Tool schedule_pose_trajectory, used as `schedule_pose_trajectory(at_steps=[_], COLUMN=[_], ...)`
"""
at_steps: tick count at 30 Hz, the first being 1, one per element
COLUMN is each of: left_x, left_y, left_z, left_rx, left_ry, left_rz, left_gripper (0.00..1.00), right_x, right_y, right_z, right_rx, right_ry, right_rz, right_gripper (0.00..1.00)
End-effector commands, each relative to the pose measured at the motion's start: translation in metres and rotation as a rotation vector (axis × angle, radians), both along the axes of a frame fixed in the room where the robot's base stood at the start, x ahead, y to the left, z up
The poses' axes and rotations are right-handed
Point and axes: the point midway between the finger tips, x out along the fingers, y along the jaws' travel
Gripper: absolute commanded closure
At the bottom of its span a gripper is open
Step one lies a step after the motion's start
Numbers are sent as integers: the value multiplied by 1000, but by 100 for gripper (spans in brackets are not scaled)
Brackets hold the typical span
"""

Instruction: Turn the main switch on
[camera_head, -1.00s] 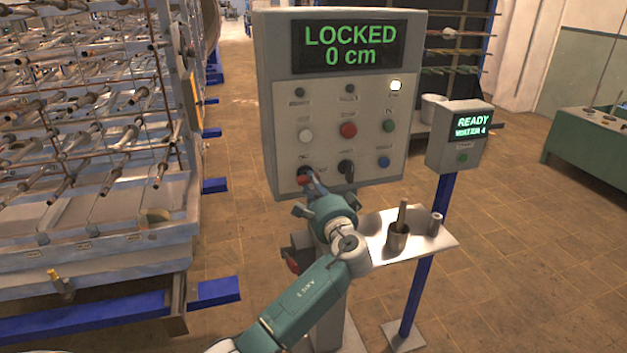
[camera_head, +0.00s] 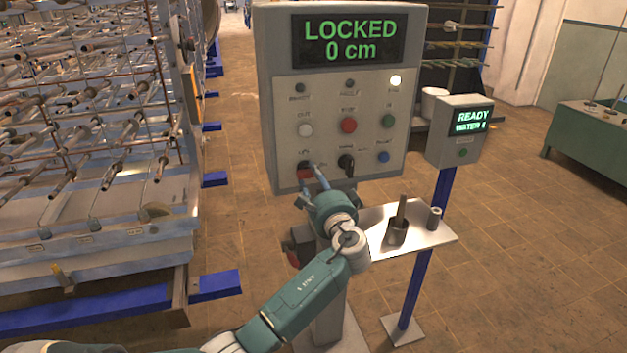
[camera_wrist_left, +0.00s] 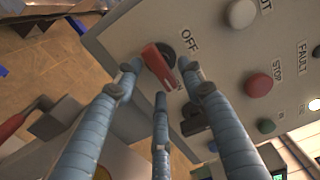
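The switch with a red handle (camera_head: 304,173) is at the lower left of the grey control panel (camera_head: 264,110). In the left wrist view the red handle (camera_wrist_left: 160,68) sits on a dark round base, with OFF and partly hidden ON lettering beside it. I cannot tell for sure which marking it points at. My left gripper (camera_head: 316,172) is right in front of the switch. In the wrist view its blue fingers (camera_wrist_left: 158,78) are spread around the handle, with a gap at the left finger; it is open. My right gripper is not in view.
A black selector switch (camera_head: 346,163) is just right of the red one. Coloured buttons, including a red one (camera_head: 348,125), are above. The display (camera_head: 350,41) reads LOCKED 0 cm. A metal shelf (camera_head: 435,238) with a cup is below right. A small READY box (camera_head: 460,133) stands right.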

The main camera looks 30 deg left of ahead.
Motion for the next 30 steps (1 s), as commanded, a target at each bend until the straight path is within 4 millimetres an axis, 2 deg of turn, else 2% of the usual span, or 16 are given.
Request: schedule_pose_trajectory(at_steps=[7,10,24,30], left_x=[-1,-6,-65,-76], left_y=[-1,-7,-76,-90], left_z=[0,-1,-1,0], left_rx=[-1,-3,-4,-1], left_ry=[-2,0,0,0], left_rz=[1,0,-1,0], left_gripper=[60,60,60,60], right_x=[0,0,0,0], right_y=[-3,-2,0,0], right_z=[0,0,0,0], right_rx=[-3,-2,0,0], right_ry=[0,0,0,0], right_rz=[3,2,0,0], right_gripper=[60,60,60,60])
